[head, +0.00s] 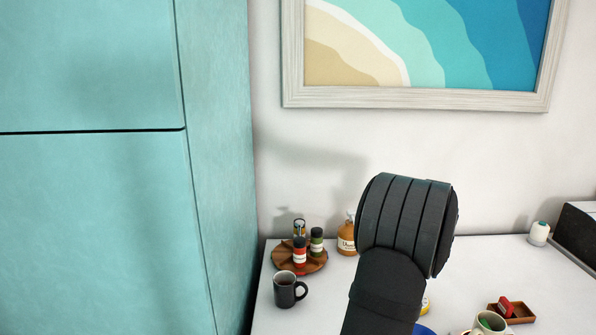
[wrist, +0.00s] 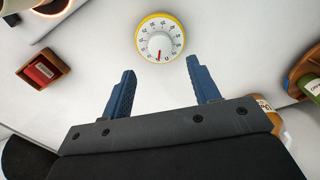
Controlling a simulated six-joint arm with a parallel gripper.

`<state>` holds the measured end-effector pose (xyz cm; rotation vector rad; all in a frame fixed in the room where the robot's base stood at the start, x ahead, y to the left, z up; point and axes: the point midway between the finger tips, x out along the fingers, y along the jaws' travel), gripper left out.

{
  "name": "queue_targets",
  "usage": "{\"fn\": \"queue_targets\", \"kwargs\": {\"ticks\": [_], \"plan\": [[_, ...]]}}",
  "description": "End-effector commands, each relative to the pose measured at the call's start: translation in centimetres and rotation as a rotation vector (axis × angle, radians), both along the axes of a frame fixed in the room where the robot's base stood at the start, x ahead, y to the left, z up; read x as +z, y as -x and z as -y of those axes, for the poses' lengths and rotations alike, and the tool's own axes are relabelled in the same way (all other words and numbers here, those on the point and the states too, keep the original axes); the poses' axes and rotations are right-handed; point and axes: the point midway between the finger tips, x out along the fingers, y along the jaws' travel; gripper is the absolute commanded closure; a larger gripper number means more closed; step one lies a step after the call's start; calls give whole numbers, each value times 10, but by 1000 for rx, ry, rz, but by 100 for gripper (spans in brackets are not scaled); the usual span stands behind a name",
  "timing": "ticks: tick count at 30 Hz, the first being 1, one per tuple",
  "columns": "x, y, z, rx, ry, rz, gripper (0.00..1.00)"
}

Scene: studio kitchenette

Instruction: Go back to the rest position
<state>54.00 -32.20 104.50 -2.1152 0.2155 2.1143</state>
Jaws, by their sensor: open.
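My gripper (wrist: 162,95) shows in the wrist view with its two blue fingers wide apart and nothing between them. It is open above the white counter. A round yellow-rimmed timer (wrist: 160,38) with a white dial lies beyond the fingertips, apart from them. In the head view my dark arm rises over the counter (head: 330,317), and my fingers are hidden there.
A teal fridge (head: 95,230) stands at the left. A round wooden tray (head: 285,262) with jars, a dark mug (head: 288,290) and an amber bottle (head: 346,238) are left of my arm. A small wooden tray (head: 522,317) holds a red item (head: 505,306). A framed picture (head: 420,98) hangs behind.

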Motion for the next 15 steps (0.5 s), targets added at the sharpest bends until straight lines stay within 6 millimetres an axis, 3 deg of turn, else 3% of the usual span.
{"fn": "queue_targets", "kwargs": {"ticks": [15], "plan": [[105, 0, 0, 0, 2, 4, 44]]}}
